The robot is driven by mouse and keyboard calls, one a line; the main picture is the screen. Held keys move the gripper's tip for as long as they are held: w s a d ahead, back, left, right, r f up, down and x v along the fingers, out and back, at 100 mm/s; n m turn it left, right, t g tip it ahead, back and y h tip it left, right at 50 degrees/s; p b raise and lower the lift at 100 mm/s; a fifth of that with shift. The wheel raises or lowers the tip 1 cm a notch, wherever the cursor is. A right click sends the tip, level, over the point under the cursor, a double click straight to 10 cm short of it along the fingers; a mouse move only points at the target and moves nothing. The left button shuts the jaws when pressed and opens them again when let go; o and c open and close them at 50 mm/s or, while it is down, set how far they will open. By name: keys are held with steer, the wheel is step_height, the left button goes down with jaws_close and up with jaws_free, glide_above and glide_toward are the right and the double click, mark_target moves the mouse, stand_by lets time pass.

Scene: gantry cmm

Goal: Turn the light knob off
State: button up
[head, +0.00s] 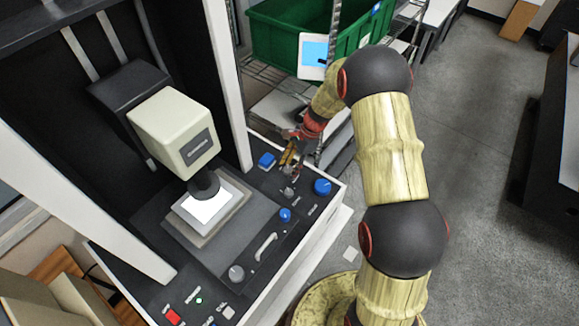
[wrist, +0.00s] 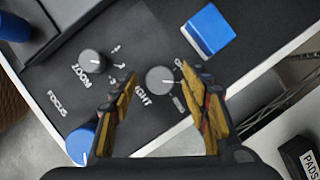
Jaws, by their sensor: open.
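The light knob (wrist: 160,80) is a round grey dial on the black panel, in the middle of the wrist view. Its label is partly covered by a finger, with "IGHT" readable. A pale pointer mark on it faces roughly right. My gripper (wrist: 159,69) is open, with one finger on each side of the knob; I cannot tell whether either touches it. In the head view my gripper (head: 289,160) is low over the panel's right part and hides the light knob.
The grey zoom knob (wrist: 92,60) stands left of the light knob. A blue square button (wrist: 208,30) is close to the right finger. The blue focus knob (wrist: 80,145) is near the panel edge. A white-framed machine (head: 190,130) and green bin (head: 285,38) stand nearby.

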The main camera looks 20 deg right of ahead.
steer(key=shift+f, duration=0.1)
steer(key=shift+c, duration=0.8)
steer(key=c, duration=1)
steer(key=shift+n, duration=0.4)
steer(key=n, duration=0.1)
steer(key=n+g, duration=0.1)
steer(key=n, duration=0.1)
steer(key=shift+w+n+g+h, duration=0.15)
steer(key=shift+n+g+h, duration=0.15)
steer(key=shift+a+n+g+h+p, duration=0.1)
steer(key=shift+n+g+h+p, duration=0.35)
steer(key=shift+n, duration=1.85)
steer(key=shift+w+g, duration=0.1)
steer(key=shift+g, duration=0.15)
steer(key=o, duration=1.2)
steer(key=shift+c, duration=0.2)
